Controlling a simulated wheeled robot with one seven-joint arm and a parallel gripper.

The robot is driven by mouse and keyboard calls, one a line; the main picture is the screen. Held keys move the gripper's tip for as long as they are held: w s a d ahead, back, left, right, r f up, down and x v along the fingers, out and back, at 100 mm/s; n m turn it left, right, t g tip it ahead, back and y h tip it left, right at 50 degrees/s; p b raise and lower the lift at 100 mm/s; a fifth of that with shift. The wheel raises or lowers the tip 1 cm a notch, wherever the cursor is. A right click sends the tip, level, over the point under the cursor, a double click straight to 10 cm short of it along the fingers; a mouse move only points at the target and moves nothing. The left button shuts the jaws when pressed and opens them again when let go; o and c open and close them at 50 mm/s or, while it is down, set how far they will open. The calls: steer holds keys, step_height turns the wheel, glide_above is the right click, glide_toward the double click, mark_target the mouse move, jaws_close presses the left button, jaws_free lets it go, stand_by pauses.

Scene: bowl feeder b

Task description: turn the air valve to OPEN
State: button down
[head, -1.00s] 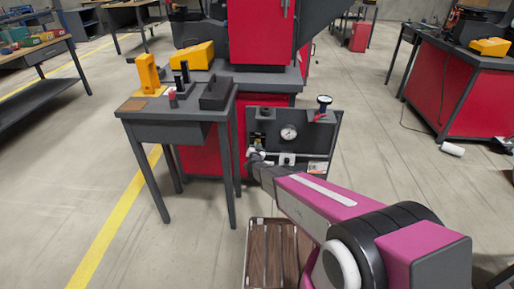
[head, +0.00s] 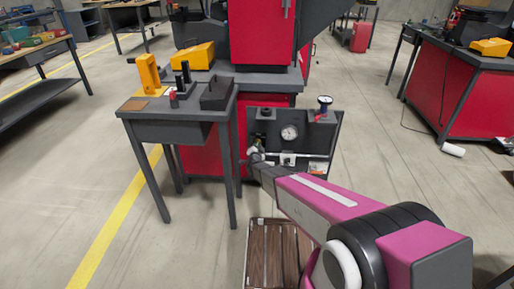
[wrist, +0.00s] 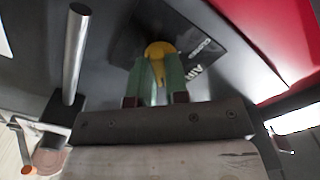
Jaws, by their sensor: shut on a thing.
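The air valve shows in the wrist view as a yellow handle (wrist: 159,51) on a dark label plate (wrist: 200,62) with white letters, among them "AIR". My gripper (wrist: 158,82) has its two green fingers shut on the yellow handle, one on each side. The fingers hide part of the handle, and I cannot read its exact setting. In the head view my gripper (head: 255,157) is at the left part of the dark panel (head: 325,135), low beside the red machine. The valve handle is too small and covered to make out there.
A round gauge (head: 289,132) and a knob-topped part (head: 324,103) sit on the panel. A metal rod (wrist: 76,52) runs close by on the left in the wrist view. A grey table (head: 180,130) stands just left of the panel. Open floor lies to the right.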

steer(key=c, duration=1.1)
jaws_free()
steer(key=s, duration=1.1)
steer(key=shift+a, duration=0.2)
